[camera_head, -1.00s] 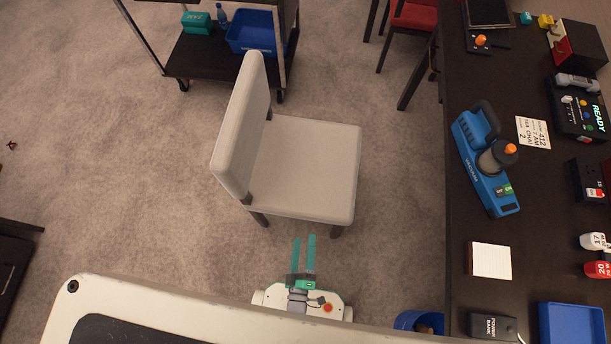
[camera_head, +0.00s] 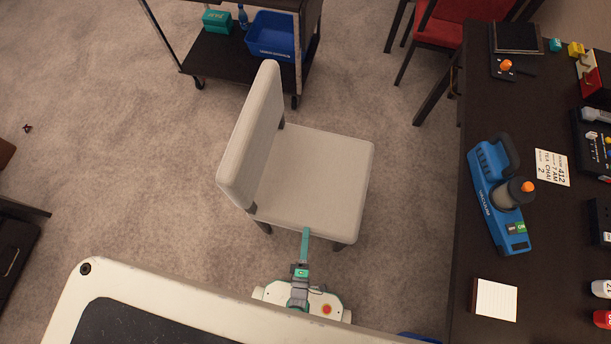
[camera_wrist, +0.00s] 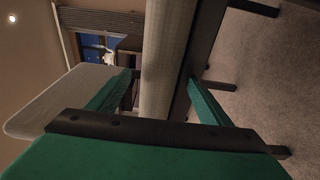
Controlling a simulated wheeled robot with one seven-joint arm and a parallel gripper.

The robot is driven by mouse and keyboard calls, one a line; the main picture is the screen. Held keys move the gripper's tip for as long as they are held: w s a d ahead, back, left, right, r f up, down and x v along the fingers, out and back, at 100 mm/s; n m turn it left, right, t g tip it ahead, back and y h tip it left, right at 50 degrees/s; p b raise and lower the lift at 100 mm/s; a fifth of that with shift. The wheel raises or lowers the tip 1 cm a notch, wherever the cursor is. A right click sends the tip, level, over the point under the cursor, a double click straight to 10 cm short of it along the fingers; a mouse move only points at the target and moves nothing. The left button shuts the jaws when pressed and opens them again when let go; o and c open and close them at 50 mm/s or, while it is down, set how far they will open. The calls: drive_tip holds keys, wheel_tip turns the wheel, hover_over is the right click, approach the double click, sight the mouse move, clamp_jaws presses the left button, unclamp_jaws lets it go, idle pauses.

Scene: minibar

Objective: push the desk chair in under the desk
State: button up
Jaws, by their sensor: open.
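The pale desk chair (camera_head: 312,180) stands on the carpet in the middle of the head view, its backrest on the left and its seat toward the dark desk (camera_head: 550,265). A strip of floor separates seat and desk. My gripper (camera_head: 306,235) is at the chair's near side, its teal finger reaching the seat edge. In the wrist view my gripper (camera_wrist: 160,82) is open, and the pale seat edge (camera_wrist: 168,55) shows between its two green fingers. The backrest (camera_wrist: 70,95) shows at left. I cannot tell whether the fingers touch the seat.
A red chair (camera_head: 455,28) stands at the back, close to the desk's far end. A dark trolley (camera_head: 215,62) with a blue bin (camera_head: 275,38) stands behind the desk chair. A blue vacuum (camera_head: 500,205) lies on the desk. Carpet to the left is mostly clear.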

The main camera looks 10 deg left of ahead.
sight(310, 211)
drive_tip(key=w, duration=0.7)
drive_tip(key=w+a, duration=0.1)
drive_tip(key=w, duration=0.2)
drive_tip(key=shift+w+a, duration=0.1)
drive_tip(key=shift+w, duration=0.25)
clamp_jaws()
